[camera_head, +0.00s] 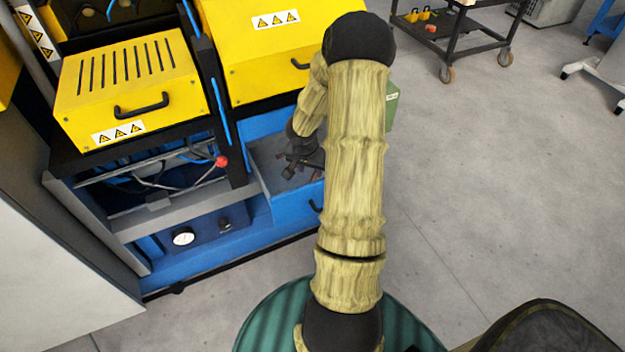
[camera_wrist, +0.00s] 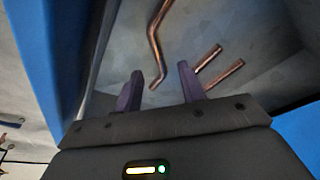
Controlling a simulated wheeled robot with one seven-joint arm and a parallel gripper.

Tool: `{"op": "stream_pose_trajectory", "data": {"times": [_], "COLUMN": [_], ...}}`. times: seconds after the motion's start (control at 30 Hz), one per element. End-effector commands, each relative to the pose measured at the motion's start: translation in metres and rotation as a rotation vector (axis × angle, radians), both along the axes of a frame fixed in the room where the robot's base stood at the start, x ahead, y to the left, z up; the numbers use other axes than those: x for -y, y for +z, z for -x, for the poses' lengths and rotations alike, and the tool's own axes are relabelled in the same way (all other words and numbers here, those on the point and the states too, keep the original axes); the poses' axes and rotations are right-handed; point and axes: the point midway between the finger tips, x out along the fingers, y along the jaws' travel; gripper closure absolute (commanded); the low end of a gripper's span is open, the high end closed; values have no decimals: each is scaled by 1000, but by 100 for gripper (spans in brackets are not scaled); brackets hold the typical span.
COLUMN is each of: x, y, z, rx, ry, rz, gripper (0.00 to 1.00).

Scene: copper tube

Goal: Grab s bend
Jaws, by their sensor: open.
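In the wrist view, a copper s-bend tube (camera_wrist: 155,42) lies in a grey metal compartment, running from the top edge down to an end just beyond my gripper's fingertips. My gripper (camera_wrist: 160,80) is open, its two purple-grey fingers apart with nothing between them. The bend's lower end shows near the gap between the fingers, apart from them as far as I can see. In the head view, my gripper (camera_head: 297,170) is small and partly hidden by my arm, over the grey compartment of the blue machine. I cannot make out the s-bend there.
Two straight copper tube ends (camera_wrist: 222,67) lie to the right of the bend. The blue compartment wall (camera_wrist: 42,60) is close on the left. Yellow covers (camera_head: 130,90) stand over the machine.

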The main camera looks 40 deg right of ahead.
Motion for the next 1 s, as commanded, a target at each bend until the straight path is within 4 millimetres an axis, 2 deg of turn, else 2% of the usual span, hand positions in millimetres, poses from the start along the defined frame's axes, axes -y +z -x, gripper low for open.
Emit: {"op": "stream_pose_trajectory", "data": {"times": [0.4, 0.97, 1.0], "x": [10, 11, 11], "y": [-46, -48, -48], "z": [-5, -5, -5], "rx": [-1, 0, 0], "ry": [-1, -1, -1], "rz": [-2, 0, 0], "gripper": [60, 60, 64]}}
